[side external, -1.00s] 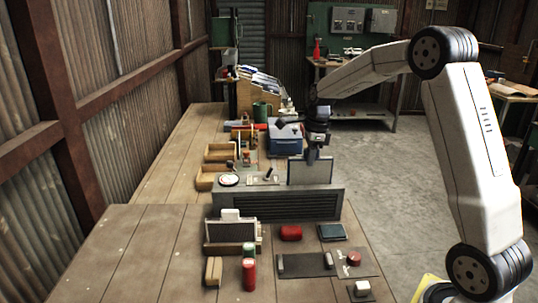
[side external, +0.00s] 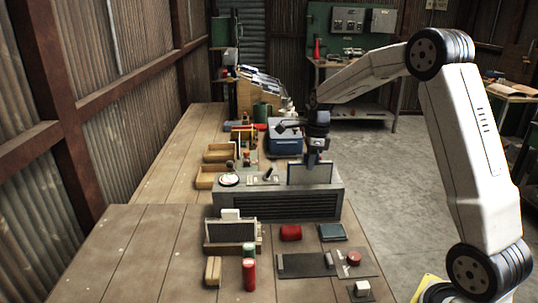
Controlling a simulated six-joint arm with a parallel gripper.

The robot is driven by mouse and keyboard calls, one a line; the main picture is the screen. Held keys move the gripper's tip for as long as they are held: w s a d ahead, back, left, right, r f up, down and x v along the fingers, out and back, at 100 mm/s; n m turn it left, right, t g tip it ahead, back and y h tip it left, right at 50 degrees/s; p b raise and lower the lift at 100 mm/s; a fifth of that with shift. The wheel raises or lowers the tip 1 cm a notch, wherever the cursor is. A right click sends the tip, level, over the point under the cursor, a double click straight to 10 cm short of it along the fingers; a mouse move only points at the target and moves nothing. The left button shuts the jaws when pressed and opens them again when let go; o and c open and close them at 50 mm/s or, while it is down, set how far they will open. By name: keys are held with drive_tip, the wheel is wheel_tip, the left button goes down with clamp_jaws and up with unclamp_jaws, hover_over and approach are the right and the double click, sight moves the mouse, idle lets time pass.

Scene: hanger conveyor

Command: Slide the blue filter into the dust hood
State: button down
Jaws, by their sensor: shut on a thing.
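The dust hood (side external: 278,203) is a long dark grey box with a slatted front, standing on the bench. My gripper (side external: 313,163) is above its right part, pointing down. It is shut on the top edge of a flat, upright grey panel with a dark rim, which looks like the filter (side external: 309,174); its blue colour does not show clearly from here. The lower edge of the filter meets the top of the hood in this view, and I cannot tell how much of it is inside. The slot itself is hidden.
A dial (side external: 229,180) and a small lever (side external: 267,174) stand on the hood's top to the left. A blue box (side external: 285,142) and wooden trays (side external: 221,153) are behind. In front are a framed screen (side external: 232,232), a red cylinder (side external: 249,274) and a dark mat (side external: 305,265).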

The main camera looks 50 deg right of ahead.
sight(309, 178)
drive_tip(key=shift+f, duration=2.6)
idle(1.1)
drive_tip(key=c, duration=0.8)
unclamp_jaws()
drive_tip(key=shift+s+a+f, duration=0.1)
drive_tip(key=shift+f, duration=0.1)
